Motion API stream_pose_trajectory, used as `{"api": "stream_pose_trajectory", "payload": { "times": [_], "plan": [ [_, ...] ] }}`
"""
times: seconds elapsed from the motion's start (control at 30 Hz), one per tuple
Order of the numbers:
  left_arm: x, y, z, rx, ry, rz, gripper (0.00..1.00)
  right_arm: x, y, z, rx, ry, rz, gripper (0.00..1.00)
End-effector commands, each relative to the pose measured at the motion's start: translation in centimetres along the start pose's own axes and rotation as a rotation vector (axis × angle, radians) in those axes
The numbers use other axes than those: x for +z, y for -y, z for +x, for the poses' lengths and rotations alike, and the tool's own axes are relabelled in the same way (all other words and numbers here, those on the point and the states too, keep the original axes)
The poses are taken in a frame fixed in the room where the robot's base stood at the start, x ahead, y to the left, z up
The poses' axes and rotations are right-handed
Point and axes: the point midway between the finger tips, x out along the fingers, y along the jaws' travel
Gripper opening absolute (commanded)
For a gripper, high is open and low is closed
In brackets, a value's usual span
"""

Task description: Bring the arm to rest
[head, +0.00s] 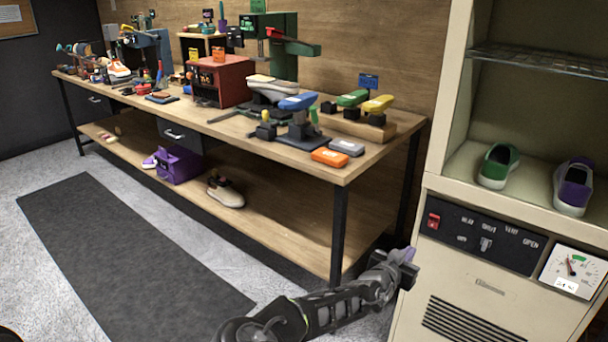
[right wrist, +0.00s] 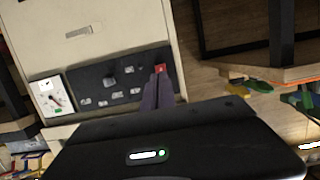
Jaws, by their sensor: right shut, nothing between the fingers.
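My right gripper (head: 407,254) is shut and empty. In the head view it is low, between the workbench's near leg and the cream cabinet's left side. In the right wrist view its purple-grey fingers (right wrist: 158,76) are together and overlap the edge of the red switch (right wrist: 162,69) on the black control panel (right wrist: 110,84). I cannot tell whether they touch it. The red switch (head: 433,221) also shows in the head view, up and to the right of the fingertips. My left gripper is not in view.
The cream cabinet (head: 455,285) stands at the right, with a green shoe (head: 498,166) and a purple shoe (head: 573,187) inside. The workbench (head: 350,166) carries several tools and brushes. The grey floor around the dark mat (head: 110,255) is clear.

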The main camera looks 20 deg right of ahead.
Motion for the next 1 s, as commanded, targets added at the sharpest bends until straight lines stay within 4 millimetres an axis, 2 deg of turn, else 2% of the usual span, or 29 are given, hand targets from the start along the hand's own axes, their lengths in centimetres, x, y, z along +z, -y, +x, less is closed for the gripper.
{"api": "stream_pose_trajectory", "payload": {
  "times": [0.17,0.27,0.37,0.43,0.53,0.6,0.67,0.7,0.77,0.8,0.87,0.9,1.0],
  "plan": [
    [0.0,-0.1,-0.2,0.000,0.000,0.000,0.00,1.1,-0.8,0.2,0.012,0.026,-0.016,0.00],
    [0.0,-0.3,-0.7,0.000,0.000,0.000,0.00,3.6,-2.3,0.4,0.033,0.086,-0.052,0.00],
    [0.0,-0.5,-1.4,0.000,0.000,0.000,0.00,8.0,-4.9,0.2,0.063,0.190,-0.113,0.00],
    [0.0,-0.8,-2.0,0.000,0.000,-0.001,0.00,12.0,-7.2,-0.6,0.082,0.292,-0.167,0.00],
    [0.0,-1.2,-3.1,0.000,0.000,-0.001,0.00,18.5,-10.3,-3.2,0.091,0.473,-0.253,0.00],
    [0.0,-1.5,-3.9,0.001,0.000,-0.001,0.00,23.1,-12.2,-6.3,0.077,0.615,-0.312,0.00],
    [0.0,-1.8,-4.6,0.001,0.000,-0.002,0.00,26.6,-13.3,-9.6,0.047,0.739,-0.357,0.00],
    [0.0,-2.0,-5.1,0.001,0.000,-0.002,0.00,28.7,-13.7,-12.2,0.017,0.821,-0.383,0.00],
    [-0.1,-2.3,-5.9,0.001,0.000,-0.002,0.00,31.3,-13.9,-16.3,-0.043,0.942,-0.416,0.00],
    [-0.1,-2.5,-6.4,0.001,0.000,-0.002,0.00,32.7,-13.7,-19.4,-0.093,1.020,-0.433,0.00],
    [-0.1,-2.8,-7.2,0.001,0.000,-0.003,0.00,34.1,-12.7,-24.1,-0.187,1.128,-0.451,0.00],
    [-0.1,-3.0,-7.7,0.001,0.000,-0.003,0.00,34.5,-11.8,-27.2,-0.258,1.193,-0.458,0.00],
    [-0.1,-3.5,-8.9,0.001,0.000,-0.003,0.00,34.1,-9.0,-34.3,-0.453,1.310,-0.462,0.00]
  ]
}}
